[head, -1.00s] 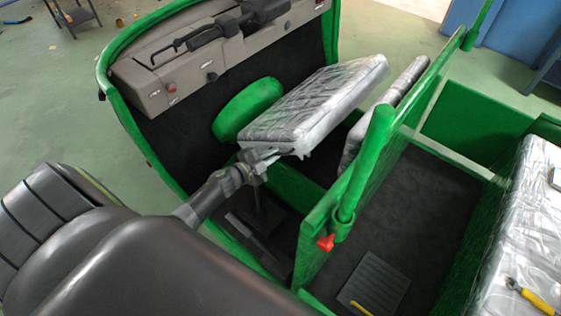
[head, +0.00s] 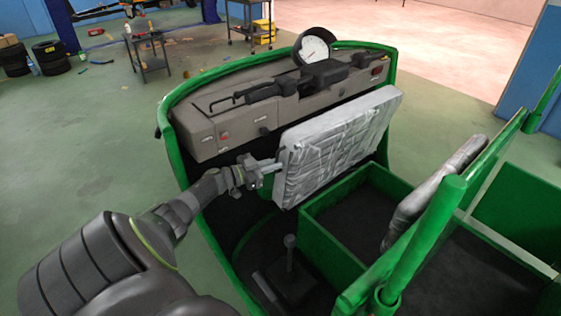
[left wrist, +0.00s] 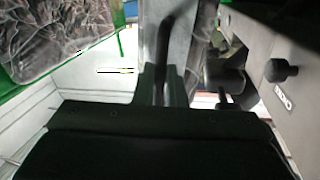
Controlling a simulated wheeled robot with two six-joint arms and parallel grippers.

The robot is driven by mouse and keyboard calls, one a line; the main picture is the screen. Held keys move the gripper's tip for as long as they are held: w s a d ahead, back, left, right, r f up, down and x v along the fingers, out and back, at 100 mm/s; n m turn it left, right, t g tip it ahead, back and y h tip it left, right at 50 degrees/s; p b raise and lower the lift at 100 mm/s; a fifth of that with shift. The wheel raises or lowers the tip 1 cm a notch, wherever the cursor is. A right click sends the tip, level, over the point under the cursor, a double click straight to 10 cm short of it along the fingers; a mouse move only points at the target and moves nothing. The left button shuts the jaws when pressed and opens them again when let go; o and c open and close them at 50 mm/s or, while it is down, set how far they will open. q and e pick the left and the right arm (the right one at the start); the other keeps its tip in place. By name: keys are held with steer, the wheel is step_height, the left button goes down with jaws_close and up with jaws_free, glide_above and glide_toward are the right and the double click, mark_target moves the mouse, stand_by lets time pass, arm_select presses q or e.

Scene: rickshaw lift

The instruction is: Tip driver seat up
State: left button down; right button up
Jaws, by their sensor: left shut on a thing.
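The driver seat (head: 340,145), a flat cushion in wrinkled clear plastic, stands tipped up steeply, its upper edge leaning toward the dashboard. My left gripper (head: 268,168) is shut on the seat at its left edge. In the left wrist view the gripper's fingers (left wrist: 163,88) are close together around a thin dark piece that runs upward; where it joins the seat is unclear. The green-walled seat box (head: 320,232) is open behind the seat. My right gripper is not in view.
The dashboard (head: 210,135) with a round gauge (head: 315,48) is close in front of the seat. A plastic-wrapped backrest (head: 430,195) and a green post (head: 425,240) stand behind the box. A floor lever (head: 290,252) rises below my left arm.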

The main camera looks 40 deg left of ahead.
arm_select(q)
steer(key=shift+w+a+n+b, duration=0.1)
steer(key=shift+a+n+b, duration=0.25)
steer(key=shift+a, duration=0.45)
steer(key=shift+f, duration=0.1)
steer(key=c, duration=1.5)
jaws_free()
steer(key=b+v, duration=0.1)
steer(key=v, duration=1.6)
